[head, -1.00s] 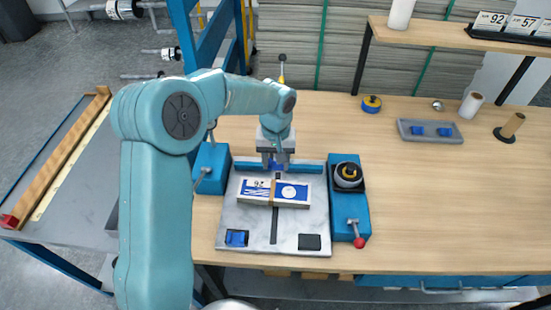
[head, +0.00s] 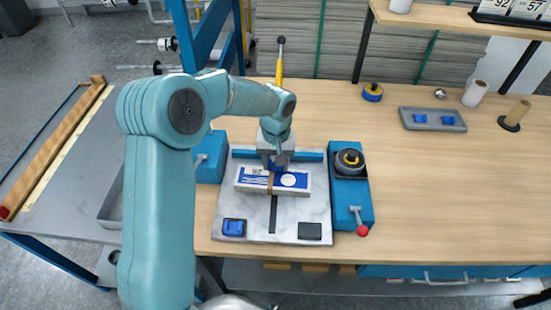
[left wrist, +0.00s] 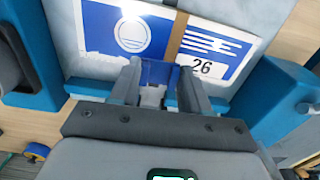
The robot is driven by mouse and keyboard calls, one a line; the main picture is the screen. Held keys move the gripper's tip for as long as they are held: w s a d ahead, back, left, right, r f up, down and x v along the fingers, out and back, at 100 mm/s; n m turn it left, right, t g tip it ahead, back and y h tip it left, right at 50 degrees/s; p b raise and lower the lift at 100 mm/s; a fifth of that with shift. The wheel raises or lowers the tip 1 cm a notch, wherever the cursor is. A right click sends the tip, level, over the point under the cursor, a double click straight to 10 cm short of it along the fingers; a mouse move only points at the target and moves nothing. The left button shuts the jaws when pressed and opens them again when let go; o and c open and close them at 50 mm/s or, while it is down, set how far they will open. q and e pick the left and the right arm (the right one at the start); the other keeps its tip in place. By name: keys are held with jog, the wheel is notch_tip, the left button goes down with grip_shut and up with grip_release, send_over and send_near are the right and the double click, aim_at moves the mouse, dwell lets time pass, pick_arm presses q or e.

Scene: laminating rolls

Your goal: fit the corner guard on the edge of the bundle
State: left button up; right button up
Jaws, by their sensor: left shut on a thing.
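The bundle (head: 292,180) is a flat stack with a white and blue label and a brown band around its middle, lying on the grey plate (head: 300,212). My left gripper (head: 277,163) is over the bundle's far long edge, shut on a blue corner guard (left wrist: 158,72). In the left wrist view the guard sits between the two fingers, at the bundle's edge beside the band (left wrist: 177,35). I cannot tell whether it is fully seated. My right gripper is not in view.
A blue block with a tape roll (head: 349,159) and red-knobbed lever (head: 362,230) borders the plate on the right. A grey tray (head: 432,127) with two blue pieces stands further right. A black pad (head: 310,231) lies at the plate's front right. The right tabletop is largely clear.

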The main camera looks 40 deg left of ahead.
aim_at(276, 169)
pick_arm(q)
jog(key=shift+f, duration=0.65)
jog(key=shift+b, duration=0.35)
jog(key=shift+s+r, duration=0.1)
jog(key=o, duration=0.8)
notch_tip(276, 169, up, 16)
jog(key=p, duration=1.1)
jog(key=shift+r, duration=0.2)
